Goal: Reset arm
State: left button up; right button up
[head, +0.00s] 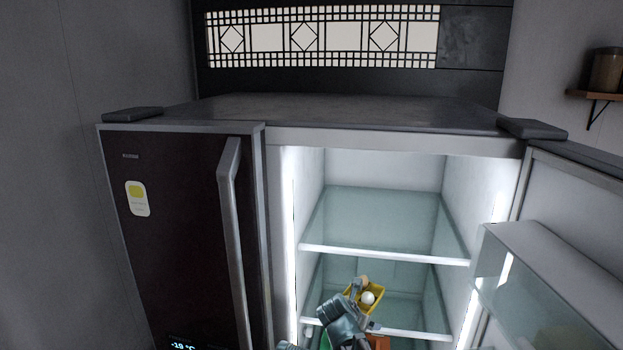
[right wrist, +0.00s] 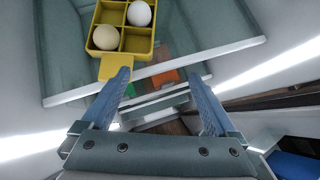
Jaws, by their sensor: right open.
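My right arm reaches into the open fridge in the head view, and its gripper (right wrist: 158,78) shows in the right wrist view with two blue-grey fingers spread apart and nothing between them. A yellow egg tray (right wrist: 125,42) with a tab-like handle sits on a glass shelf just beyond the left finger. It holds a white egg (right wrist: 139,13) and a beige egg (right wrist: 106,37), with empty cells beside them. The tray (head: 352,295) also shows in the head view, partly hidden by my arm. My left gripper is not in view.
The open fridge door (head: 575,200) with its clear bin (head: 540,280) stands on the right. The upper glass shelf (head: 385,215) is empty. Below the tray's shelf are green (right wrist: 127,91) and orange (right wrist: 165,78) things. The left fridge door (head: 180,230) is shut.

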jog(key=s+d, duration=0.6)
jog(key=shift+s+d+r+p, duration=0.15)
jog(key=shift+d+r+p, duration=0.1)
jog(key=shift+r+p, duration=0.15)
